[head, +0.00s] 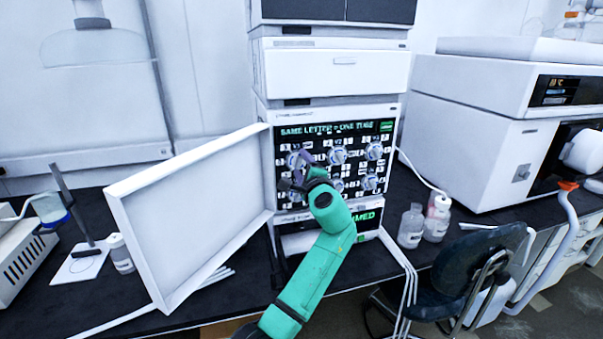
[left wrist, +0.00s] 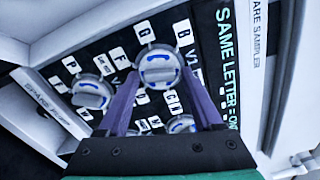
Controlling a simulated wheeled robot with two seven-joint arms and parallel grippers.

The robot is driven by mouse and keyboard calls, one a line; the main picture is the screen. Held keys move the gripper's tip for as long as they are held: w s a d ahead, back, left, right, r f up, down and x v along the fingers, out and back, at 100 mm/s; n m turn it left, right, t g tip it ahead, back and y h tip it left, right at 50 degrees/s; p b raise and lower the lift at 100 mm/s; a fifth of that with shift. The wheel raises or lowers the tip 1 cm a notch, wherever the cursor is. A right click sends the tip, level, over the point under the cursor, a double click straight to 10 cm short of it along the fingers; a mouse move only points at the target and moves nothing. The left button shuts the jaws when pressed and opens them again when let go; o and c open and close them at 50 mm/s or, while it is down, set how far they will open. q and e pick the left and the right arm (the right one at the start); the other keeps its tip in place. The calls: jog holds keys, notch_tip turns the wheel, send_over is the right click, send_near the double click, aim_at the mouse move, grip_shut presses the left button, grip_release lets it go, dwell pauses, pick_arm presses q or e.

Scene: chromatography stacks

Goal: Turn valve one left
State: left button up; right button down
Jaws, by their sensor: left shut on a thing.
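The valve panel (head: 334,187) is black, with two rows of round grey knobs and white letter labels, and a green header reading "SAME LETTER = ONE TUBE". Valve one's knob (head: 293,160) is at the panel's upper left, partly hidden by my gripper. In the left wrist view the knob (left wrist: 158,66) has a blue arc on its face and a "V1" label beside it. My left gripper (head: 297,168) has its purple fingers on either side of this knob and is shut on it. The fingers also show in the left wrist view (left wrist: 160,74). My right gripper is not in view.
An open white door (head: 190,215) stands out to the left of the panel. Neighbouring knobs (left wrist: 92,92) sit close to the fingers. Two bottles (head: 411,226) stand right of the stack, and a dark chair (head: 440,285) is in front of the bench.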

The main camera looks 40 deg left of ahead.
pick_arm(q)
jog(key=n+b, duration=0.5)
jog(key=shift+f, duration=0.2)
jog(key=shift+r+n+b, duration=0.15)
jog(key=shift+n+b, duration=0.65)
jog(key=shift+n, duration=0.2)
jog(key=shift+r+n+b, duration=0.1)
jog(key=shift+n+b, duration=0.65)
jog(key=shift+n, duration=0.25)
jog(key=o, duration=1)
jog(key=shift+o, duration=0.2)
jog(key=b+v, duration=0.3)
jog(key=v, duration=1.1)
jog(key=shift+d, duration=0.25)
